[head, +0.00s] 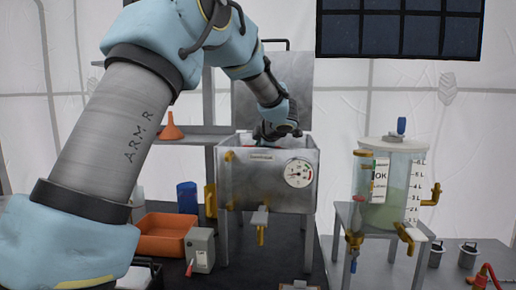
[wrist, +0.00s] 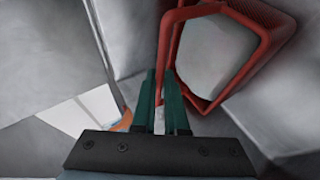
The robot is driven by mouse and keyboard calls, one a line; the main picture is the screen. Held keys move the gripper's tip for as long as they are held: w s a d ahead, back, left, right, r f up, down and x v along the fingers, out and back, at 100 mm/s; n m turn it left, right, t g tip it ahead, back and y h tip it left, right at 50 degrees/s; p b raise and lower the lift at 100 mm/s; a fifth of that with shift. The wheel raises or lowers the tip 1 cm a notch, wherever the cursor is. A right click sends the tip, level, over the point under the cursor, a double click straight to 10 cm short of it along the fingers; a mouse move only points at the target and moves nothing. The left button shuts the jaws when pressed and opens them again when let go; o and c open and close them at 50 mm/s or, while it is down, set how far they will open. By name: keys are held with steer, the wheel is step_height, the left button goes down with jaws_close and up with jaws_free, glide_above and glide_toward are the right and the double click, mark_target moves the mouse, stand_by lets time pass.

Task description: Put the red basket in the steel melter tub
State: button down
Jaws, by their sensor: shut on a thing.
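The steel melter tub (head: 265,186) stands in the middle of the head view, a grey metal box with its lid (head: 286,85) raised behind it. My gripper (head: 276,132) reaches down into its open top from behind the rim. In the wrist view my gripper (wrist: 161,92) has its green fingers closed on a side of the red basket (wrist: 245,68). The basket hangs open and tilted in that view, with grey metal faces around it. In the head view the basket is almost wholly hidden by the tub front and my wrist. I cannot tell whether it touches the tub floor.
A clear tank (head: 386,190) with brass taps stands on a stand at right. An orange tray (head: 163,236), a blue cup (head: 187,197) and a grey switch box (head: 200,250) are left of the tub. An orange funnel (head: 170,127) sits on a shelf behind.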

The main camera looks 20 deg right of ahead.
steer(key=c, duration=1.3)
jaws_free()
steer(key=shift+c, duration=0.2)
steer(key=o, duration=0.4)
steer(key=b+v, duration=0.2)
steer(key=v, duration=1)
steer(key=shift+r, duration=0.15)
